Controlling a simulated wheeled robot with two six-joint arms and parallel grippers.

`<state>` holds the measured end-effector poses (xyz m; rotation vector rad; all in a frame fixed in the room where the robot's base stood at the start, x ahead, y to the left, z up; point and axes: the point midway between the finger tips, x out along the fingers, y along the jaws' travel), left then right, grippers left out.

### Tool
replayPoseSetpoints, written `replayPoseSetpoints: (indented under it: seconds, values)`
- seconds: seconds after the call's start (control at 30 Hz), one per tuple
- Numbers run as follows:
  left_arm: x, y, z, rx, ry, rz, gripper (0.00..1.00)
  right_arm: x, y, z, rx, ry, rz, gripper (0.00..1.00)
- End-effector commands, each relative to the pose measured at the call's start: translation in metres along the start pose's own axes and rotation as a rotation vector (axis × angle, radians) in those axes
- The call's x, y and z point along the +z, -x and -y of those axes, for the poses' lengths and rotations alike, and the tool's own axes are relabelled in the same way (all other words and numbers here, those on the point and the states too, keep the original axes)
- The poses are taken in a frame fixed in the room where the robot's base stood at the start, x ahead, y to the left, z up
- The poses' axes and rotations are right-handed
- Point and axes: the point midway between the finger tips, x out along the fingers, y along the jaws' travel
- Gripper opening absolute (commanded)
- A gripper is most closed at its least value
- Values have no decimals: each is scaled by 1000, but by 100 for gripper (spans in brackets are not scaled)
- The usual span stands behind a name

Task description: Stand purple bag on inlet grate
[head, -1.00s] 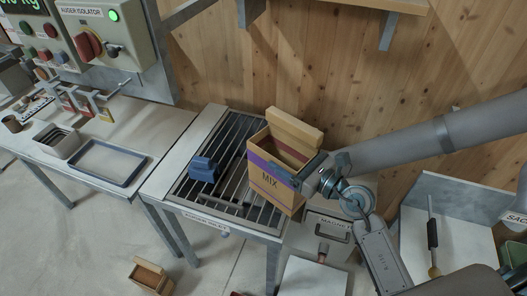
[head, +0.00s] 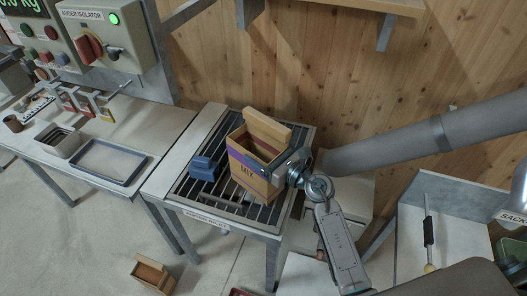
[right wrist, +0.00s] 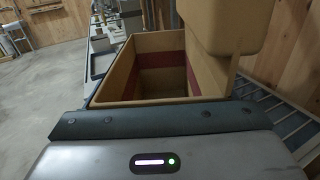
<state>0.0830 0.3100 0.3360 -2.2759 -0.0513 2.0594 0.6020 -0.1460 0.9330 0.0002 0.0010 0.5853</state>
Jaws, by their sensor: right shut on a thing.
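The purple bag (head: 254,166) is a tan, box-like open sack with a purple band and the word MIX on its front. It is upright over the right part of the inlet grate (head: 222,200), whose dark bars show around it. I cannot tell whether its base touches the bars. My right gripper (head: 285,168) is shut on the bag's right side. In the right wrist view the bag's open top (right wrist: 165,70) lies just beyond the gripper, showing a dark red band inside. My left gripper is not in view.
A blue block-like object (head: 204,169) sits on the grate left of the bag. The left bench holds an empty tray (head: 108,163) and a square container (head: 62,142). A small open box (head: 152,272) lies on the floor. A wooden wall stands behind.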

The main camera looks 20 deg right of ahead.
Motion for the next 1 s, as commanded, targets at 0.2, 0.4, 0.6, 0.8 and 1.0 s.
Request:
replayPoseSetpoints:
  seconds: [0.2,0.4,0.6,0.8,1.0]
  values:
    - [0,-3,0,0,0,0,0,-2,0,0,0,0,3,15]
    - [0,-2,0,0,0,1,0,-2,0,0,0,0,0,99]
    - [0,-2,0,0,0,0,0,-2,0,0,0,0,0,99]
    - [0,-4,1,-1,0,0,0,-3,13,0,-1,1,-3,99]
    - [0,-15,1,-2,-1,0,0,-4,56,0,1,5,-5,99]
